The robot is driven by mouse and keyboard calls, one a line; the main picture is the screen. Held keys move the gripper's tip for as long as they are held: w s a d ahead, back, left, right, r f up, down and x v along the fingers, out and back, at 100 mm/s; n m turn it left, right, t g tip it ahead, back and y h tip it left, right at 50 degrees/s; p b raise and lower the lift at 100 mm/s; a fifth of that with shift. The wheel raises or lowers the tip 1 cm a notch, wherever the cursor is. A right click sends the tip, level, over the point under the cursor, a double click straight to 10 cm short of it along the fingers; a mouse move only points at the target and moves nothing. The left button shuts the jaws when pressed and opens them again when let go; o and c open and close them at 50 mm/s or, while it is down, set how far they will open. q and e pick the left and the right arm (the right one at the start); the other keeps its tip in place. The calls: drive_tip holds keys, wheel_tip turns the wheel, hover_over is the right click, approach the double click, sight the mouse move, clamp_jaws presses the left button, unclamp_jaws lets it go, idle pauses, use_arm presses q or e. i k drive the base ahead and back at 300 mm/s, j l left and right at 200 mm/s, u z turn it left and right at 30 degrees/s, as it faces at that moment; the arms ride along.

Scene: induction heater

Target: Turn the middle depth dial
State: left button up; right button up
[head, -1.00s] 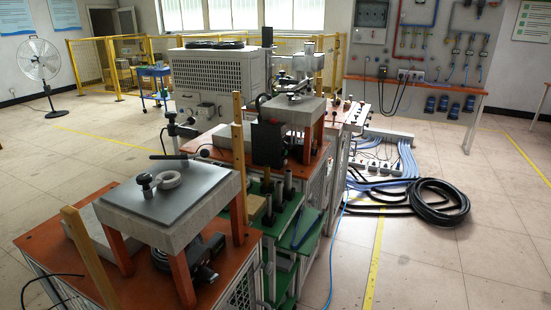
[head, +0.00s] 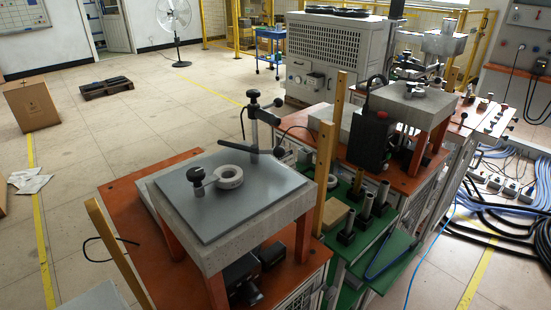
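Neither gripper is in the head view. No part is clearly marked as a depth dial, so I cannot tell which one is the middle depth dial. On the near bench, a pale ring (head: 229,178) lies on a grey plate (head: 245,208), with a small black knob (head: 196,176) at its left. A post with black knobs (head: 254,112) stands behind the plate. The middle bench carries a similar raised block (head: 412,107) with a small fixture (head: 416,90) on top. A third fixture (head: 444,42) stands farther back.
A wooden post (head: 327,175) rises between the near and middle benches. A green shelf (head: 380,265) with metal cylinders sits beside them. Black hoses and blue cables (head: 517,193) cover the floor at right. The floor at left is mostly open, with a cardboard box (head: 32,106).

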sight(425, 161)
drive_tip(key=i+l, duration=0.15)
drive_tip(key=l, duration=0.6)
drive_tip(key=i+l+u, duration=0.15)
drive_tip(key=l, duration=0.6)
drive_tip(key=i+l, duration=0.15)
drive_tip(key=l, duration=0.6)
drive_tip(key=i+l+u, duration=0.1)
drive_tip(key=l, duration=0.65)
drive_tip(key=i+l, duration=0.1)
drive_tip(key=l, duration=0.7)
drive_tip(key=i+j+u, duration=0.05)
